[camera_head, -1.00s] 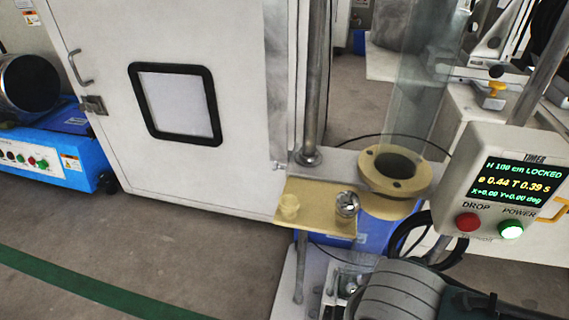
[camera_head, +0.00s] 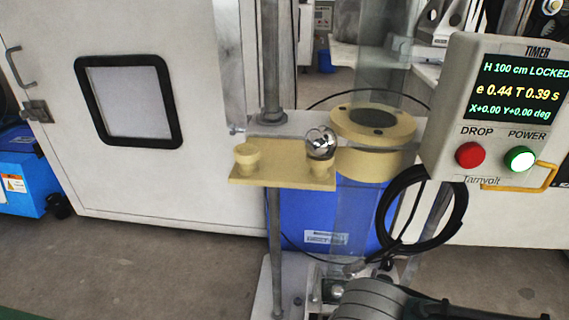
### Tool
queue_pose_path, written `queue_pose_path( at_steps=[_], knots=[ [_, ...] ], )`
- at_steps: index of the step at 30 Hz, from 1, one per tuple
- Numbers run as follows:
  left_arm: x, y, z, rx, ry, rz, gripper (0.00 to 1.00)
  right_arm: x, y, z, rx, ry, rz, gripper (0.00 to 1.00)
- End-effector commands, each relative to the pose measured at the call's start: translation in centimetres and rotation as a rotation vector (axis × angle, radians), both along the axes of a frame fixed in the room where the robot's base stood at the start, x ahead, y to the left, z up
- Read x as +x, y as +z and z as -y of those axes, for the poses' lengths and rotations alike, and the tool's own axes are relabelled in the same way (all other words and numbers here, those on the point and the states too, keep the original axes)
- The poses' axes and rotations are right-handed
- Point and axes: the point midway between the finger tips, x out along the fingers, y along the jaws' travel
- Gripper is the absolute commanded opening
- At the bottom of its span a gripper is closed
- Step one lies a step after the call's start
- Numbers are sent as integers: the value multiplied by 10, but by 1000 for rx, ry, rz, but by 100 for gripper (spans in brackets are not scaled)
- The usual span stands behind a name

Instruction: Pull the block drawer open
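The test stand shows its tan shelf (camera_head: 285,178) with an empty cup and a shiny metal ball (camera_head: 320,143) resting on a second cup. Right of it is a tan ring-shaped collar (camera_head: 372,122) around a clear vertical tube. I cannot make out the block drawer for certain. A small metal assembly (camera_head: 335,288) sits on the stand's white base (camera_head: 262,290), partly hidden by a dark grey arm link of mine at the bottom right. Neither of my grippers is in view.
A control box (camera_head: 500,125) with a lit screen, red DROP button and green POWER button stands at right. A coiled black cable (camera_head: 462,212) hangs below it. A blue container (camera_head: 300,215) is behind the stand. A white cabinet (camera_head: 110,190) fills the left. Floor at lower left is clear.

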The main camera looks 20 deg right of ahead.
Motion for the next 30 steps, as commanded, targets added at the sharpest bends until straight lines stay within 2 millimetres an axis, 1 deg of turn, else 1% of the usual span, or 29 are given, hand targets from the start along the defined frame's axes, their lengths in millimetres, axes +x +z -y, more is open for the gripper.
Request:
queue_pose_path(
  at_steps=[5, 15, 16, 30],
  knots=[
    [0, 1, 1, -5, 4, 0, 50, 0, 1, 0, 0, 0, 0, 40],
    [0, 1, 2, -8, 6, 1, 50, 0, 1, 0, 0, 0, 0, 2],
    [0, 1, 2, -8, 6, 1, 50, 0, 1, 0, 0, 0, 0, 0],
    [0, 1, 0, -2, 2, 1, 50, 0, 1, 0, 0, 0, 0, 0]
  ],
)
